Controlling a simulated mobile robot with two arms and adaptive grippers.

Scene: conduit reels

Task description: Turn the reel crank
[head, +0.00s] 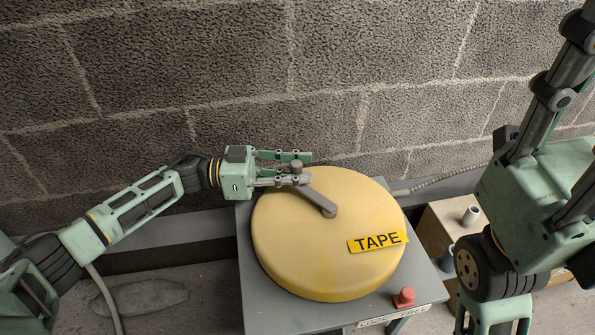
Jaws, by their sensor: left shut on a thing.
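The reel (325,245) is a round yellow drum lying flat on a grey stand, with a yellow "TAPE" label (378,242) on its top. A grey crank arm (318,202) runs from near the middle of the drum toward its upper left rim. A small upright knob (297,166) stands at the crank's outer end. My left gripper (296,169) comes in from the left and is shut on the crank knob, one finger on each side. My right gripper (540,185) is large at the right edge, away from the reel; its fingertips are not clearly shown.
A block wall (190,60) stands close behind the reel. The grey stand (270,309) carries a red button (404,297) and a white label at its front right. A tan box (443,227) with a small cylinder (470,215) stands to the right, partly behind my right arm.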

